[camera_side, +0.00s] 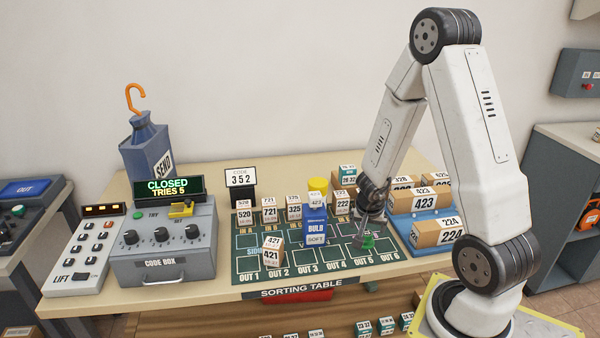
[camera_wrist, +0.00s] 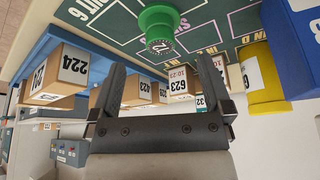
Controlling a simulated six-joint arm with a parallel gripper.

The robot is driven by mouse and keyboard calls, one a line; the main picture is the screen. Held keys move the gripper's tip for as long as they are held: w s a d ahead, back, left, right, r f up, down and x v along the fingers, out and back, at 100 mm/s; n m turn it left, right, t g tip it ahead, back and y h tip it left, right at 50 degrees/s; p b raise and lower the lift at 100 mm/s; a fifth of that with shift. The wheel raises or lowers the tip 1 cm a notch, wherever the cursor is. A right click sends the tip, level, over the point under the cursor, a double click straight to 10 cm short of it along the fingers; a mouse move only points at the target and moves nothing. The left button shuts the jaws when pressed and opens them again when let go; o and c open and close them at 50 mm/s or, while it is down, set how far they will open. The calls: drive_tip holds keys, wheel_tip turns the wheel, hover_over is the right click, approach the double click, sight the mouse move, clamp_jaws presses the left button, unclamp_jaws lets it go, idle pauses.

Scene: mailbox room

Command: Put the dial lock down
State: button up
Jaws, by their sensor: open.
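The dial lock appears to be the small green round piece (camera_wrist: 158,30) with a dark numbered face. In the side view the green piece (camera_side: 368,243) is on the green sorting mat (camera_side: 310,278) near the OUT 5 and OUT 6 labels. My gripper (camera_side: 362,236) is low over the mat beside it, partly overlapping it in that view. In the wrist view my gripper (camera_wrist: 160,72) is open, with nothing between its fingers. The green piece shows beyond the fingertips, centred between them. I cannot tell whether a finger touches it.
A blue tray (camera_side: 404,229) with parcels is close on the right. The code box (camera_side: 163,245) reads CLOSED, TRIES 5. Front mat cells near OUT 3 look clear.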

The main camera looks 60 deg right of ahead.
drive_tip(key=v, duration=0.6)
idle(0.6)
drive_tip(key=shift+a, duration=0.1)
idle(0.5)
drive_tip(key=w+a+r+n+t+y, duration=0.2)
drive_tip(key=w+a+r+n+t, duration=0.15)
drive_tip(key=w+a+n, duration=0.45)
drive_tip(key=s+a+n+g+y, duration=0.2)
drive_tip(key=s+a+n, duration=0.4)
drive_tip(key=a, duration=0.6)
drive_tip(key=shift+s+a, duration=0.2)
drive_tip(key=shift+s, duration=0.15)
idle(0.8)
